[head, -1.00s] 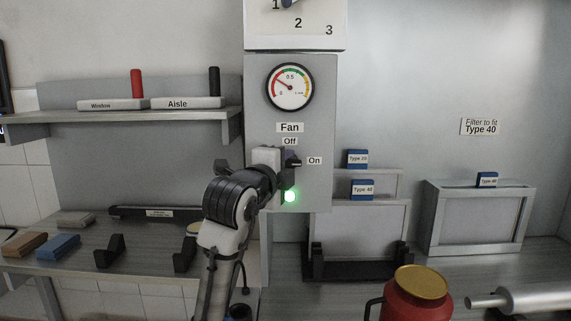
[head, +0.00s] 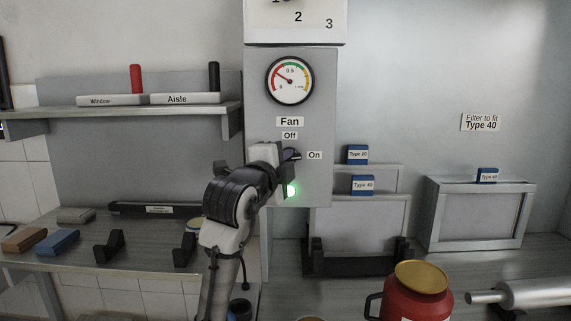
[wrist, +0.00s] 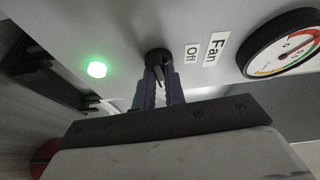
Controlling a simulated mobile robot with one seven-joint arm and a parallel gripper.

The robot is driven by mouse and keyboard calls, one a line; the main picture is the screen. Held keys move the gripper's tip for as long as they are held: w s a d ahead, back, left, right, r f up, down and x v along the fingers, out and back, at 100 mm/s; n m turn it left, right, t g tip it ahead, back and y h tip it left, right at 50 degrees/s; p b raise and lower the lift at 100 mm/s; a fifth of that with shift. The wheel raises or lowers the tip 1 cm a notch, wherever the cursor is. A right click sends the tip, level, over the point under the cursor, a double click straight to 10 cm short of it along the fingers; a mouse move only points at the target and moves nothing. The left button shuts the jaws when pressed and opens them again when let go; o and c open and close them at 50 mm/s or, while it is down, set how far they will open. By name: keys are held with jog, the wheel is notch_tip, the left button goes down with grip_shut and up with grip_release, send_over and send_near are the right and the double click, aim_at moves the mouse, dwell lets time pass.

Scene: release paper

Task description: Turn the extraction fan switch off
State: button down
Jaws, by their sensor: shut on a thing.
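The fan switch (head: 293,154) is a dark knob on the grey panel below the "Fan" and "Off" labels, left of the "On" label. In the wrist view, the black knob (wrist: 156,58) has its lever pointing down between my fingers, on the "On" side rather than toward "Off". My gripper (head: 284,155) reaches it from the lower left. In the wrist view, its purple fingers (wrist: 161,88) are shut on the lever, which they partly hide. The green lamp (head: 291,189) below the switch is lit.
The round gauge (head: 289,81) sits above the switch, its needle in the red part at left. A shelf (head: 150,111) is on the left. Filter boxes (head: 478,215) and a red canister (head: 416,291) stand on the right-hand bench.

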jog(key=n+t+y+b, duration=0.1)
jog(key=n+y, duration=0.1)
jog(key=n, duration=0.5)
jog(key=n+t+y+b, duration=0.1)
jog(key=n+t+y, duration=0.1)
jog(key=n, duration=0.5)
jog(key=d+f+n+t+y+b, duration=0.1)
jog(key=n+t+y, duration=0.1)
jog(key=n, duration=0.4)
jog(key=shift+n+y, duration=0.4)
jog(key=shift+r+n, duration=0.1)
jog(key=shift+n, duration=0.2)
jog(key=c, duration=1.5)
grip_release()
jog(key=shift+o, duration=0.2)
